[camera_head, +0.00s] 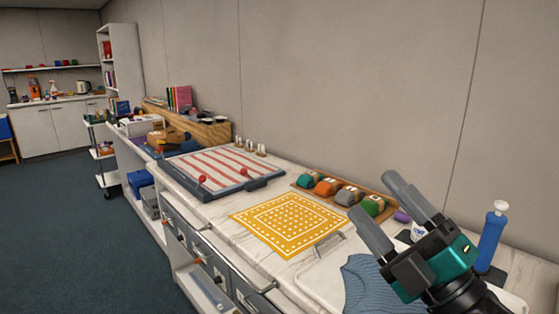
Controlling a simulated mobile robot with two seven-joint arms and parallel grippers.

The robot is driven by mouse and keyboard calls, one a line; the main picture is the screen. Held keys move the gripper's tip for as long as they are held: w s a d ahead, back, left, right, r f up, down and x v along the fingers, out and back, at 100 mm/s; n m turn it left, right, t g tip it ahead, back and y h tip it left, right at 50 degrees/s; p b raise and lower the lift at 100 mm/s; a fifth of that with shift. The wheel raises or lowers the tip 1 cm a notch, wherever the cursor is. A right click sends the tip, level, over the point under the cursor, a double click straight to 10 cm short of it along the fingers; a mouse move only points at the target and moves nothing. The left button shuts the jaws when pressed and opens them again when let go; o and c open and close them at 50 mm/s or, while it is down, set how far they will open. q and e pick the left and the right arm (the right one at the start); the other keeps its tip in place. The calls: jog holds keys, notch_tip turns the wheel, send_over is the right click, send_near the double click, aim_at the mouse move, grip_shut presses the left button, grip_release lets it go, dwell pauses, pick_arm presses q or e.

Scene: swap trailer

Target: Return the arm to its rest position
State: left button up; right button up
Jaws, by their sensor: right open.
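My right gripper (390,212) is at the lower right, raised above the right end of the counter. Its two grey fingers point up and to the left, apart, with nothing between them. Its teal and black body hides part of the counter and the things behind it. My left gripper and arm do not show.
Below my right gripper are a blue cloth (366,287) and a white tray (318,281). A blue bottle (490,240) stands close on its right. A yellow patterned mat (262,213), a striped board (188,166) and a wooden tray (306,189) with coloured bundles lie further left. A wall stands behind.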

jog(key=s+d+f+m+g+h, duration=0.1)
jog(key=d+f+m+g+h, duration=0.15)
jog(key=f+m+h, duration=0.35)
jog(key=d+f+m+g+h, duration=0.1)
jog(key=d+f+m+h, duration=0.35)
jog(key=f+m, duration=0.3)
jog(key=s+d+f+m+g+h, duration=0.1)
jog(key=d+f+m+g+h, duration=0.15)
jog(key=f+m+h, duration=0.4)
jog(key=s+a+f+m+g+y, duration=0.25)
jog(key=s+f+g, duration=0.75)
jog(key=s+f, duration=0.55)
jog(key=w+a+f+n+t+y, duration=0.1)
jog(key=w+a+f+t+y, duration=0.1)
jog(key=w+f+t, duration=0.4)
jog(key=shift+a+f+t, duration=0.15)
jog(key=shift+f+t, duration=0.65)
jog(key=shift+c, duration=0.2)
